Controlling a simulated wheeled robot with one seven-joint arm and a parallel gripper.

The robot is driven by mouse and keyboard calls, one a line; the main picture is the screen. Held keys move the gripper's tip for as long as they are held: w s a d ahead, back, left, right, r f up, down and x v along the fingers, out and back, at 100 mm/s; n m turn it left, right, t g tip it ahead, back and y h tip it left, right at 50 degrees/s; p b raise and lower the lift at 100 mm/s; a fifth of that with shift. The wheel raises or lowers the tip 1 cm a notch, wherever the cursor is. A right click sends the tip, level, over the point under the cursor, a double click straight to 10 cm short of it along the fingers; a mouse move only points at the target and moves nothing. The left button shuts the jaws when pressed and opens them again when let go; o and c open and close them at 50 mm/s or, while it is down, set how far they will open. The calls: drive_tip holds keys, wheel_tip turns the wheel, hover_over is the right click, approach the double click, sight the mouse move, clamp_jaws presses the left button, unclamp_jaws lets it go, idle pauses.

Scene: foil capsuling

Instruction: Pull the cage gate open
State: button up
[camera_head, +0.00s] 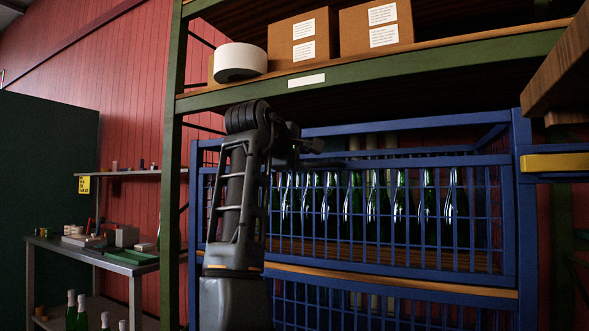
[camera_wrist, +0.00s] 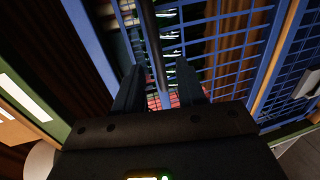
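The blue cage (camera_head: 519,215) stands on the rack's lower level, with its barred front gate (camera_head: 400,272) facing me. The gate's upper edge lies below the cage's top beam, and a dark bar runs along there; whether the gate is latched cannot be told. Green bottles (camera_head: 426,195) stand in a row behind the bars. My gripper (camera_head: 314,146) is at the upper left of the gate. In the wrist view, my gripper's fingers (camera_wrist: 160,92) are apart, with the dark bar (camera_wrist: 149,35) running between them. Contact with the bar cannot be made out.
A green shelf beam (camera_head: 420,68) runs above my gripper, carrying cardboard boxes (camera_head: 376,28) and a white roll (camera_head: 240,61). A green upright (camera_head: 172,160) stands left of the cage. A wooden block (camera_head: 562,70) juts in at the upper right. A side table (camera_head: 95,252) stands farther left.

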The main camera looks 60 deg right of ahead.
sight(312, 165)
drive_tip(key=shift+x, duration=3.75)
drive_tip(key=shift+d+r, duration=0.1)
clamp_jaws()
